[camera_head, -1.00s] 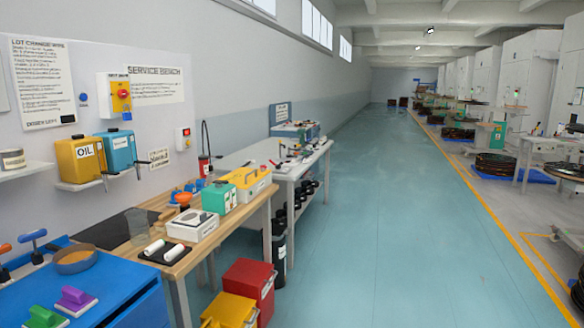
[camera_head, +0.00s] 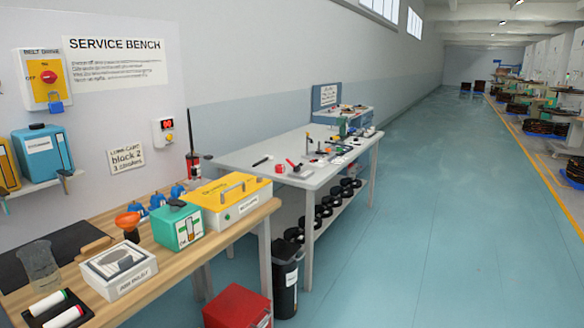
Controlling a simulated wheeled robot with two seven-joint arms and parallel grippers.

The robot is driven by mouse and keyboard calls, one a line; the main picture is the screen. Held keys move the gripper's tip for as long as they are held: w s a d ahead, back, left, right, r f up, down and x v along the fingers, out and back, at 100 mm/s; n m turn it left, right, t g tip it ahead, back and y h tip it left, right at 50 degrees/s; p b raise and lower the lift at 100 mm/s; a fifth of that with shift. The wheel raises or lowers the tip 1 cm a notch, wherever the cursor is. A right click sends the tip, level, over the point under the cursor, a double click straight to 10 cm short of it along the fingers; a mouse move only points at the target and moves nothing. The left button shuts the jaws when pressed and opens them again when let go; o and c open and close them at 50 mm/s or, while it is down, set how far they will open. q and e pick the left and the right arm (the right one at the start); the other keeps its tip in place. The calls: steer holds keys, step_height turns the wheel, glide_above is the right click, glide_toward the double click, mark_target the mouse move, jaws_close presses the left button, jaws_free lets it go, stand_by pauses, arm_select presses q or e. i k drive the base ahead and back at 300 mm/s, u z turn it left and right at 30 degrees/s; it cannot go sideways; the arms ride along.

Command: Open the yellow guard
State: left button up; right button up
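The yellow guard (camera_head: 224,190) is the yellow lid on top of a white box (camera_head: 240,210) on the wooden service bench. It has metal handles on top and lies flat, apparently closed. A label and a green spot are on the box's front. Neither of my grippers shows in the head view.
A teal box (camera_head: 177,228), an orange funnel (camera_head: 128,221) and a white boxed device (camera_head: 118,268) stand left of the guard on the wooden bench (camera_head: 215,252). A grey table (camera_head: 275,173) with tools stands behind. A black bin (camera_head: 286,280) and red box (camera_head: 236,307) are on the floor. The blue aisle (camera_head: 410,220) is clear.

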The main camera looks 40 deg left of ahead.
mark_target(217, 196)
steer(key=u, duration=0.5)
steer(key=i, duration=1.45)
steer(key=u, duration=1.1)
